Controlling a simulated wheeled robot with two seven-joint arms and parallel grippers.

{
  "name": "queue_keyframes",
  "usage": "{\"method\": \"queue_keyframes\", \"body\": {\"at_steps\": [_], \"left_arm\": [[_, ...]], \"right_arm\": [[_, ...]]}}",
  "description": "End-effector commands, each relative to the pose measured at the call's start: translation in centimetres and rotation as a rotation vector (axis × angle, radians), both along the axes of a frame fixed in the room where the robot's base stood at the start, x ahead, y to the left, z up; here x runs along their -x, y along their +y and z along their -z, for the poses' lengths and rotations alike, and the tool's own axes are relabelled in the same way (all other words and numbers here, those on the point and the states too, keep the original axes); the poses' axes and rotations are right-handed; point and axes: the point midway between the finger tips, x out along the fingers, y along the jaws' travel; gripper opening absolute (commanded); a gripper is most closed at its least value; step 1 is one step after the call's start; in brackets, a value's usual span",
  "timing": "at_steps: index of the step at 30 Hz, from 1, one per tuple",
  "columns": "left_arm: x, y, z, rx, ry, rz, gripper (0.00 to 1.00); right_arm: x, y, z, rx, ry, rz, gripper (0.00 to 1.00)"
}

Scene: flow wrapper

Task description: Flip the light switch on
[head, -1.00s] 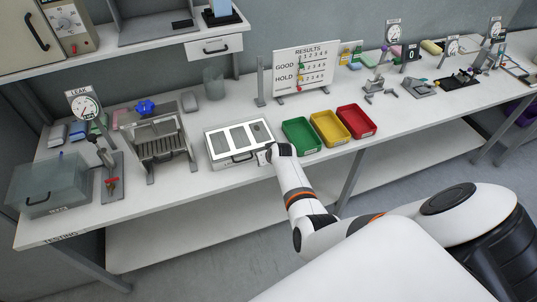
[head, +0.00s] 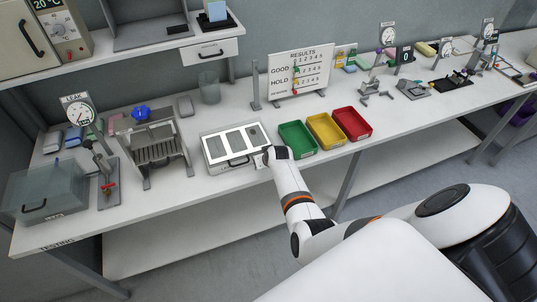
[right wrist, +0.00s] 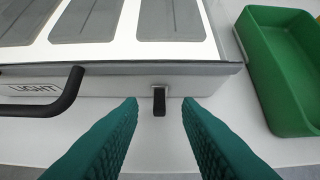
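The light box (head: 212,158), a grey case with bright white panels on top, sits on the bench. In the right wrist view its front face (right wrist: 115,84) carries a "LIGHT" label, a black bar handle (right wrist: 66,98) and a small black switch lever (right wrist: 159,103) that points down. My right gripper (right wrist: 159,102) is open and empty, its teal fingertips on either side of the lever with gaps. I cannot tell how far the fingertips are from the box. In the head view my right gripper (head: 262,160) is at the box's front right corner. My left gripper is out of view.
A green bin (head: 298,139), a yellow bin (head: 326,131) and a red bin (head: 352,123) stand right of the light box. A metal rack (head: 158,150) stands to its left. The results board (head: 300,68) stands behind. The bench strip before the box is clear.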

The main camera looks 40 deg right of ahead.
Motion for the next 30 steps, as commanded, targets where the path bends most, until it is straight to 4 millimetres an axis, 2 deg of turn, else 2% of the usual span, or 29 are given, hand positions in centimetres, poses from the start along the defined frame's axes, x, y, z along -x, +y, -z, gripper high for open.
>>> {"method": "queue_keyframes", "body": {"at_steps": [6,21,30], "left_arm": [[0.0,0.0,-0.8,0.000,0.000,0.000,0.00],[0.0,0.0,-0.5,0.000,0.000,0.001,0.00],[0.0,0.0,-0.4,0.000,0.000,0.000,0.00]], "right_arm": [[1.7,0.5,-2.3,0.000,-0.003,0.001,0.31],[6.2,1.5,-7.8,0.000,-0.002,0.000,0.31],[7.0,1.7,-8.9,-0.001,-0.001,-0.001,0.31]]}}
